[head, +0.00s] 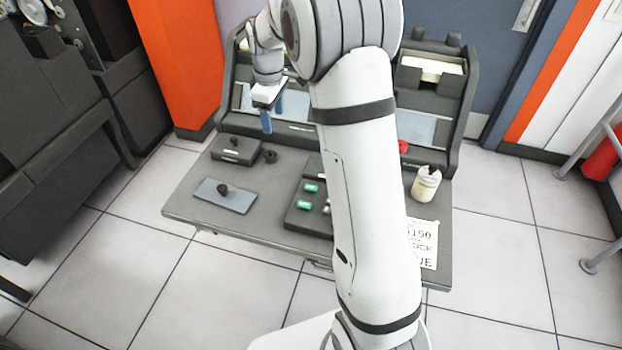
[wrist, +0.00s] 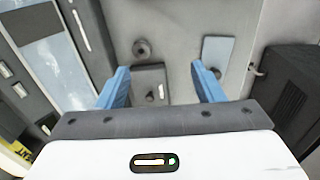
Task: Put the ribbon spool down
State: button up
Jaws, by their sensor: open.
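A small dark round piece with a hub, which looks like the ribbon spool (head: 270,156), rests on the desk top just right of a small dark box (head: 236,150). It also shows in the wrist view (wrist: 141,48), beyond the fingers and apart from them. My gripper (head: 272,110) is above the back left of the desk. In the wrist view its blue fingers (wrist: 160,70) are spread, with nothing between their tips. The small box (wrist: 149,84) shows below, between the fingers.
A blue-grey pad (head: 240,200) with a small dark knob-like piece (head: 223,190) lies at the desk's front left. A panel with green keys (head: 297,217) is mid-desk, partly behind my arm. A cream jar (head: 426,187) and printed sheet (head: 423,245) are at the right.

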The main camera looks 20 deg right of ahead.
jog(key=s+r+m+t, duration=0.1)
jog(key=s+r+m, duration=0.2)
jog(key=s, duration=0.5)
jog(key=s+r+m, duration=0.2)
jog(key=s+r, duration=0.2)
jog(key=s, duration=0.3)
jog(key=s+f+m, duration=0.2)
jog(key=s+m, duration=0.3)
jog(key=s, duration=1.1)
jog(key=shift+d+m+t, duration=0.15)
jog(key=shift+m+t, duration=0.15)
jog(key=shift+t, duration=0.1)
jog(key=shift+w+p+v, duration=0.25)
jog(key=shift+p+v, duration=0.85)
